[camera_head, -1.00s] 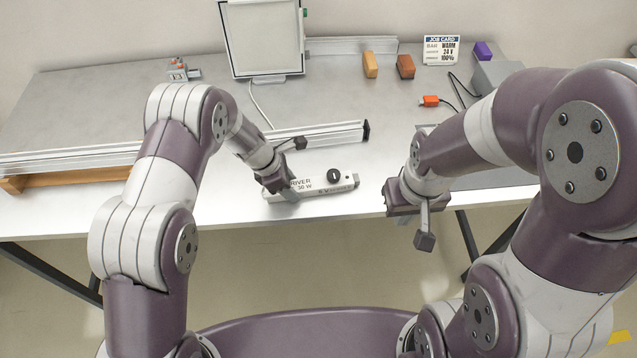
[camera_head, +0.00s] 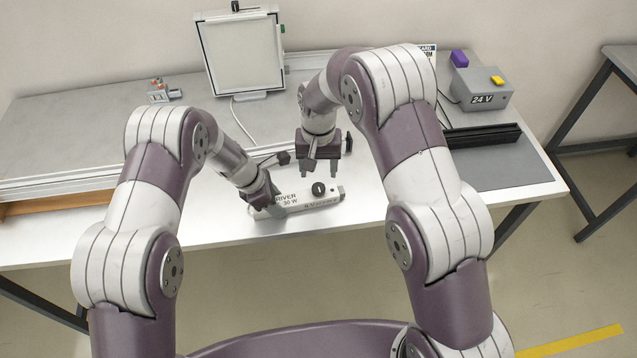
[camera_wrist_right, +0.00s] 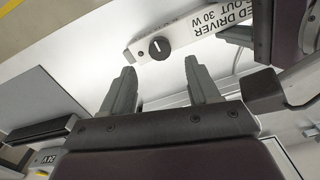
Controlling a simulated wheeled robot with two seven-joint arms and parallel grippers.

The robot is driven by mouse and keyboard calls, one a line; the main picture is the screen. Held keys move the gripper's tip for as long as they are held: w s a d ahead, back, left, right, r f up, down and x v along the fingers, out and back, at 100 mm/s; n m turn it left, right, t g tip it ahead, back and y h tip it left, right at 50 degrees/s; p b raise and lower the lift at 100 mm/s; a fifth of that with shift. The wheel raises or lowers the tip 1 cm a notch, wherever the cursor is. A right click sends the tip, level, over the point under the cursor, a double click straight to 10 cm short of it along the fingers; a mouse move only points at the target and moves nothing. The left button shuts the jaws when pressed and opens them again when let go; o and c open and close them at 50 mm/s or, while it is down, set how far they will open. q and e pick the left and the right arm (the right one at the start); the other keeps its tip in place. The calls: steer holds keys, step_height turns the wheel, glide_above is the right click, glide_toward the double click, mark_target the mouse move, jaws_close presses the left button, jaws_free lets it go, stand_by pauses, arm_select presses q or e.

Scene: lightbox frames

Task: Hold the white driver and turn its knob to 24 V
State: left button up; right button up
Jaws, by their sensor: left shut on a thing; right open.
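The white driver (camera_head: 292,207) is a long slim bar near the table's front edge, with printed "DRIVER 30 W" lettering. Its black round knob (camera_head: 318,188) stands near its right end. In the right wrist view the driver (camera_wrist_right: 207,22) is upside down, and the knob (camera_wrist_right: 159,48) shows a white pointer mark. My left gripper (camera_head: 264,203) is shut on the driver's left end, which it partly hides. My right gripper (camera_head: 322,172) is open just behind the knob, fingers down. In the wrist view its fingertips (camera_wrist_right: 160,70) lie either side of the knob's line, apart from it.
A grey box (camera_head: 470,88) marked "24 V" with a yellow button stands at the back right. A light panel (camera_head: 240,52) stands at the back. A rail (camera_head: 70,185) lies left of the driver. My right arm hides most of the job card (camera_head: 430,50). A grey mat (camera_head: 500,166) lies at right.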

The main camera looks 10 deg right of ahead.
mark_target(319, 187)
step_height(319, 187, down, 7)
steer(key=shift+r, duration=0.1)
steer(key=c, duration=1)
steer(key=shift+c, duration=0.2)
steer(key=n, duration=0.4)
steer(key=shift+n, duration=2.3)
steer(key=shift+w+n, duration=0.1)
steer(key=shift+n, duration=0.2)
steer(key=o, duration=1)
